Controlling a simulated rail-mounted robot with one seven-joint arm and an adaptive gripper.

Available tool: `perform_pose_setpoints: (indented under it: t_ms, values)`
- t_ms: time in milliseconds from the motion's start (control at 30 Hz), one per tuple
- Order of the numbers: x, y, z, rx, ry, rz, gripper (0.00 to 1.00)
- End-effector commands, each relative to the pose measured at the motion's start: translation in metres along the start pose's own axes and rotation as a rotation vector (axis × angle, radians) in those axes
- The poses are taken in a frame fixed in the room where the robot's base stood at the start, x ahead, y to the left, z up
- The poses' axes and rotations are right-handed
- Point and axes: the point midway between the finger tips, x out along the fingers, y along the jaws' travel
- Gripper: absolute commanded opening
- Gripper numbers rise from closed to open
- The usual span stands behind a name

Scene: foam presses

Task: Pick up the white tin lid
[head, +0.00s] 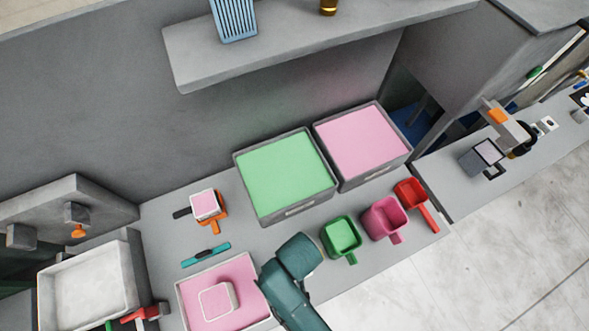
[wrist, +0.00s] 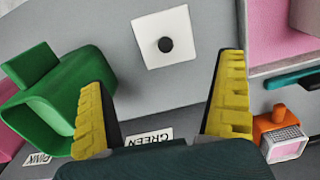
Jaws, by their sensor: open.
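The white tin lid (wrist: 150,52) is a flat white square with a round black knob at its middle. It lies on the grey counter in the wrist view, ahead of and between my fingers. My gripper (wrist: 165,70) has its two yellow-padded fingers spread wide, with nothing between them. The lid looks apart from both fingers; the exact height of the gripper above it is unclear. In the head view my arm covers the lid and the gripper.
A green scoop (head: 341,234) stands close to my left finger in the wrist view. A tray of pink foam (head: 245,268) is on the other side. Pink (head: 382,218) and red (head: 410,193) scoops stand farther right. Green (head: 284,172) and pink (head: 361,143) foam bins stand behind.

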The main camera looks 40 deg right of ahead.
Motion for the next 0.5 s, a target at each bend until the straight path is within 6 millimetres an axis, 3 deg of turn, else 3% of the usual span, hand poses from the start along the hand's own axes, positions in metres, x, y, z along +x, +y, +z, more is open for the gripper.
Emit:
perform_pose_setpoints:
  t_ms: [200,500]
  values:
    - [0.053,-0.001,-0.001,-0.001,0.001,0.0,1.0]
    - [0.09,-0.005,0.0,-0.003,0.002,-0.001,1.0]
